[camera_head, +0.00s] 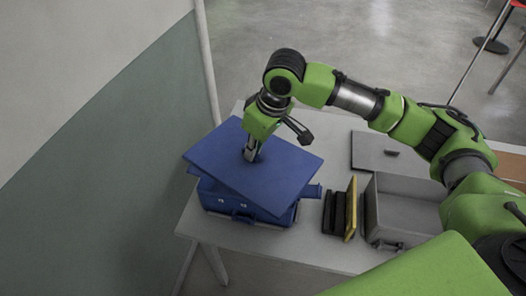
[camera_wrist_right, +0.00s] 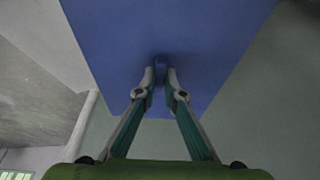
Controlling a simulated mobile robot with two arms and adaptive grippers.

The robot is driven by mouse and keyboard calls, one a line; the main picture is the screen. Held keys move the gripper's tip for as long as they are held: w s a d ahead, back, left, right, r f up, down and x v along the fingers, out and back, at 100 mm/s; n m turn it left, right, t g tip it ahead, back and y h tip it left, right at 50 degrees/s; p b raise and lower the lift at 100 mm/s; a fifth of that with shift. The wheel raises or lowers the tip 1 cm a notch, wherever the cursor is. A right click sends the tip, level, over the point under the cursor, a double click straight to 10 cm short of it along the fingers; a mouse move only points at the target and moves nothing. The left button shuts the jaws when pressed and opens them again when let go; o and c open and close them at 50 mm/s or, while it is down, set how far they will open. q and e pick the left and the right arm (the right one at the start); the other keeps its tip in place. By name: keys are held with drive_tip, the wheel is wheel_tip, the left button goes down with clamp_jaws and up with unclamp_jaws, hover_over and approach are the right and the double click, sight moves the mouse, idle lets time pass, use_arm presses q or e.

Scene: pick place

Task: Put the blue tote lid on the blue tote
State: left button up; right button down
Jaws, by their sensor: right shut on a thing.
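The blue tote lid (camera_head: 225,160) is a flat blue panel in the head view. It sits over the blue tote (camera_head: 240,208), turned askew to it, and hides most of the tote's top. The tote's front and side edges show below the lid. I cannot tell whether the lid touches the rim. My right gripper (camera_head: 251,154) is shut on the lid's small handle. In the right wrist view my right gripper (camera_wrist_right: 160,75) pinches that handle, and the blue lid (camera_wrist_right: 165,30) fills the upper middle. My left gripper is not in view.
The tote stands on a white table (camera_head: 275,245) by a grey-green wall. To its right are black and yellow upright items (camera_head: 350,208), an open grey box (camera_head: 400,208) and a flat grey lid (camera_head: 378,151). The front left table corner is clear.

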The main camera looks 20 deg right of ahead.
drive_tip(key=w+f+n+p, duration=0.2)
drive_tip(key=w+p, duration=0.1)
drive_tip(key=w+d+f+n+p, duration=0.1)
drive_tip(key=w+n, duration=0.1)
drive_tip(key=shift+f+g+y+p, duration=0.1)
drive_tip(key=shift+g+y+p, duration=0.2)
drive_tip(key=shift+g+y, duration=0.1)
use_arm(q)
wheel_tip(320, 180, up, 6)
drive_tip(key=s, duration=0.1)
use_arm(e)
drive_tip(key=shift+w+d+f, duration=0.2)
drive_tip(key=shift+f, duration=0.25)
drive_tip(key=shift+n, duration=0.3)
wheel_tip(320, 180, down, 6)
drive_tip(key=b, duration=0.5)
drive_tip(key=shift+r, duration=0.25)
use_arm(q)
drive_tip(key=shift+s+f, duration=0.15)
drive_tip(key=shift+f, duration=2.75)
use_arm(e)
drive_tip(key=shift+f, duration=0.8)
use_arm(q)
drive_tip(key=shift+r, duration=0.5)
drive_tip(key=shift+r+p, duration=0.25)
drive_tip(key=shift+p, duration=0.25)
use_arm(e)
drive_tip(key=shift+f, duration=0.3)
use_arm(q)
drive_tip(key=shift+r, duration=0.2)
